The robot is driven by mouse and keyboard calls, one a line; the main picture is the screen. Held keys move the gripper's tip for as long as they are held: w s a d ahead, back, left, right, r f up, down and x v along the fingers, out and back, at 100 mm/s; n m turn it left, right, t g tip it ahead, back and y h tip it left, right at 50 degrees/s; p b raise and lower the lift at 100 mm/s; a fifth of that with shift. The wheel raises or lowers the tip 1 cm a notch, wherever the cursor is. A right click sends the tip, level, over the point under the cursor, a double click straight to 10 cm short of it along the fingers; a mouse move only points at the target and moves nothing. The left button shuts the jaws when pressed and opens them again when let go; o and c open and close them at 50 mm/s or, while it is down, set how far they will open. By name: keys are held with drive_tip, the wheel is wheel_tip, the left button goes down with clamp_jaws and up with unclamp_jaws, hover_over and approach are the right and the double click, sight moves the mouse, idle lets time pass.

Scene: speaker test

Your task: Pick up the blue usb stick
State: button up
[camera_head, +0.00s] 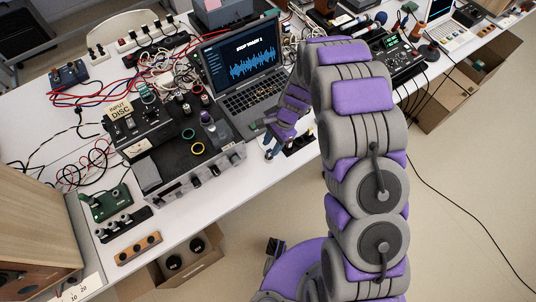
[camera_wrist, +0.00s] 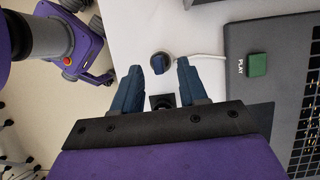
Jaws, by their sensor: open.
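A small blue block (camera_wrist: 159,64), which looks like the blue usb stick, sits on a dark round piece with a pale cable beside it in the wrist view. My gripper (camera_wrist: 160,67) has its two dark blue fingers spread, one on each side of this block in the picture. I see no clear contact, and the height between them is hard to judge. In the head view my gripper (camera_head: 268,153) points down beside the laptop's front corner; the blue stick cannot be made out there. A green block (camera_wrist: 257,65) lies on the laptop's edge by the word PLAY.
The laptop (camera_head: 255,102) stands behind my gripper. A silver-fronted amplifier (camera_head: 190,184) is close on the left. A black square piece (camera_wrist: 162,101) lies between my fingers' bases in the wrist view. Cables crowd the table's back left. The white table (camera_head: 245,185) is bare near its front edge.

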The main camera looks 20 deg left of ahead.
sight(270, 149)
drive_tip(key=b+x, duration=0.1)
drive_tip(key=x, duration=0.2)
drive_tip(key=shift+s+f, duration=0.1)
drive_tip(key=shift+f, duration=0.3)
drive_tip(key=shift+a, duration=0.1)
clamp_jaws()
